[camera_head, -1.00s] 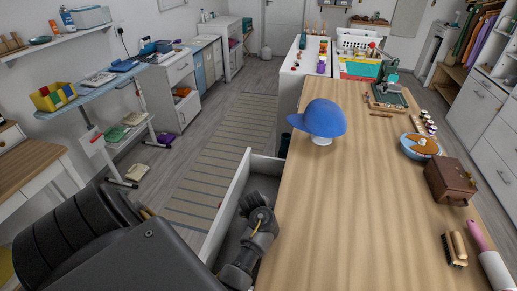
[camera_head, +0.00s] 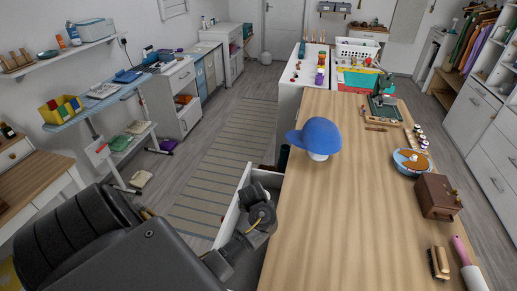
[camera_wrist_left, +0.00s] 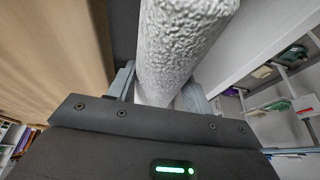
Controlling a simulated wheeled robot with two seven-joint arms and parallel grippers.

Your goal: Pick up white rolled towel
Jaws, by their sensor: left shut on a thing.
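The white rolled towel fills the upper middle of the left wrist view (camera_wrist_left: 180,45), its surface bumpy and white. My left gripper (camera_wrist_left: 160,92) is shut around it, with one finger on each side. In the head view my left wrist (camera_head: 258,215) is over the open white drawer (camera_head: 230,207) at the table's left side. The towel and the fingertips are hidden there behind my arm. My right gripper is not in view.
The wooden tabletop (camera_head: 340,215) lies right of the drawer, holding a blue cap (camera_head: 317,136), a brown box (camera_head: 436,195), a blue bowl (camera_head: 404,168) and brushes (camera_head: 439,262). A striped rug (camera_head: 215,170) covers open floor to the left.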

